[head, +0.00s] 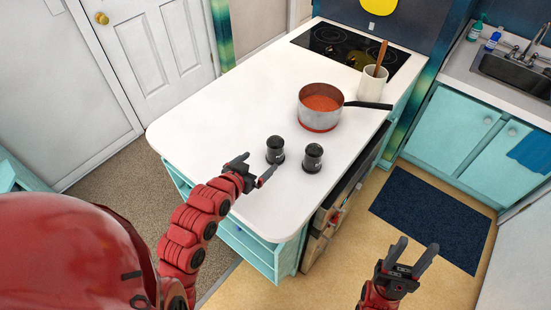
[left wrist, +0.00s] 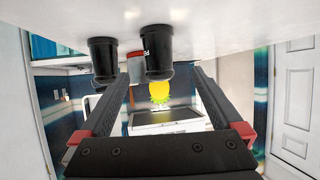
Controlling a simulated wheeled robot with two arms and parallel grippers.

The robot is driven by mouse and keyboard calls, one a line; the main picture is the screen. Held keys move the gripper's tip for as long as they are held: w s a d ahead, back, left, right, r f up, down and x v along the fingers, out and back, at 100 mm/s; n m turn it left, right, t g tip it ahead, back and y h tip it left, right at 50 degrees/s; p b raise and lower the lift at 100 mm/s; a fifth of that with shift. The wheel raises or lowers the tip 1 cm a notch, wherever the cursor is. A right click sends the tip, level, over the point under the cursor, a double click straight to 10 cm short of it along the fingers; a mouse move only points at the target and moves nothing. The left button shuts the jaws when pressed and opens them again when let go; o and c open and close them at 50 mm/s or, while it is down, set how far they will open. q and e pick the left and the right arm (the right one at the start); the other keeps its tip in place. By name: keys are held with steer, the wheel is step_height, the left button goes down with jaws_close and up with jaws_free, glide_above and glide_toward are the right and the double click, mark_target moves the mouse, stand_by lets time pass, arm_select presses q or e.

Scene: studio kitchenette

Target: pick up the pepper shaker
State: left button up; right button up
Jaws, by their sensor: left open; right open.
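Two dark shakers stand upright side by side on the white counter (head: 200,105). The left one in the head view, the pepper shaker (head: 275,150), is in front of my left gripper (head: 254,168). In the upside-down left wrist view the pepper shaker (left wrist: 158,52) shows what look like the letters "PE" and lines up with the gap between the open fingers (left wrist: 160,77), beyond their tips. The other shaker (head: 313,158) is to its right; its label is too small to read. My right gripper (head: 415,249) is open and empty over the floor.
A saucepan (head: 318,118) with red contents stands behind the shakers, its handle pointing right. A white crock (head: 371,83) with a wooden utensil is farther back, near the black cooktop (head: 345,45). The counter left of the shakers is clear.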

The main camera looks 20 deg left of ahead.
mark_target(271, 154)
arm_select(q)
steer(key=b+x, duration=0.2)
steer(key=b, duration=0.1)
steer(key=b+x, duration=0.3)
steer(key=b, duration=0.1)
steer(key=shift+w+f, duration=0.15)
steer(key=shift+f, duration=0.25)
steer(key=shift+w+d+b, duration=0.2)
steer(key=shift+w+b, duration=0.35)
steer(key=shift+w+d+p, duration=0.1)
steer(key=shift+w+p, duration=0.15)
steer(key=shift+p, duration=0.1)
steer(key=x, duration=0.1)
steer(key=p+x, duration=0.1)
steer(key=x, duration=0.1)
steer(key=shift+d+f, duration=0.1)
steer(key=shift+f, duration=0.25)
steer(key=shift+w+f+p, duration=0.3)
steer(key=shift+w+f, duration=0.05)
steer(key=shift+w, duration=0.2)
steer(key=shift+c, duration=0.2)
steer(key=c, duration=1.5)
steer(key=shift+r, duration=0.15)
